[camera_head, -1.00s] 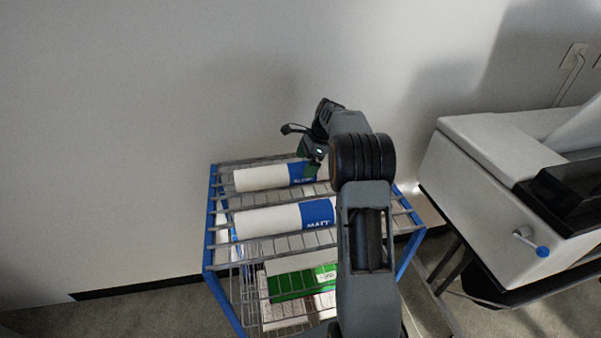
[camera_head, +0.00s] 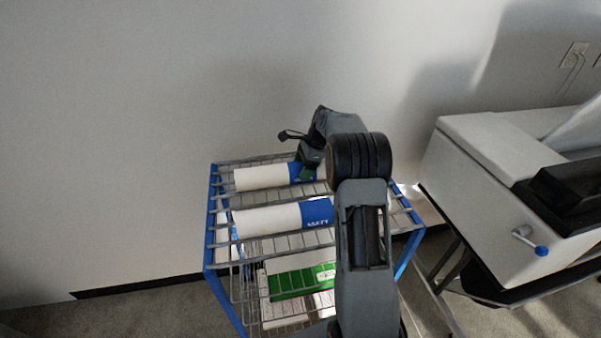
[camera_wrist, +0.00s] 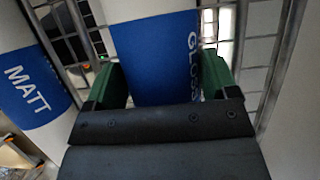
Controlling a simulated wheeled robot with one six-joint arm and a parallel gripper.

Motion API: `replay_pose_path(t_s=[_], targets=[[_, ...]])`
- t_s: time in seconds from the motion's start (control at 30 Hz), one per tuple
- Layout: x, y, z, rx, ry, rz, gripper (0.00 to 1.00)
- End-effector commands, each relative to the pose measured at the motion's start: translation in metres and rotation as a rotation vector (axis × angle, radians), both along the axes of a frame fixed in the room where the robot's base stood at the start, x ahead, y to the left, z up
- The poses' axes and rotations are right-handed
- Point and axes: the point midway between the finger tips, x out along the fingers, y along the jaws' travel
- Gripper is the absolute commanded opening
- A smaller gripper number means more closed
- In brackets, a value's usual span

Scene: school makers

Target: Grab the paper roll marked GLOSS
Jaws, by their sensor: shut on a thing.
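The GLOSS paper roll (camera_head: 262,177) is white with a blue band and lies on its side at the back of the rack's top. In the wrist view the roll's blue band (camera_wrist: 152,55) with the word GLOSS sits between the two green fingers. My gripper (camera_head: 307,172) is shut on this roll at its blue end; it also shows in the wrist view (camera_wrist: 162,82). The MATT roll (camera_head: 268,221) lies in front and parallel to it, apart from my gripper. It also shows at the left of the wrist view (camera_wrist: 28,90). My arm hides the rolls' right ends.
The wire rack (camera_head: 211,235) has blue posts and thin bars beside the rolls. Green and white boxes (camera_head: 300,282) sit on its lower level. A wall stands close behind. A large white machine (camera_head: 475,160) with a blue-knobbed crank stands at the right.

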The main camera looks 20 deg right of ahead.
Motion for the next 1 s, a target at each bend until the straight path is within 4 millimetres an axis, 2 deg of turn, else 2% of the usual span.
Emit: replay_pose_path(t_s=[0.07, 0.33, 0.77, 1.0], targets=[[0.000, 0.000, 0.000, 0.000, -0.002, -0.001, 0.46], [0.000, 0.000, 0.001, 0.000, -0.002, 0.000, 0.21], [0.001, 0.000, 0.010, -0.001, -0.007, 0.000, 0.20], [-0.001, -0.003, 0.038, -0.002, -0.008, -0.002, 0.20]])
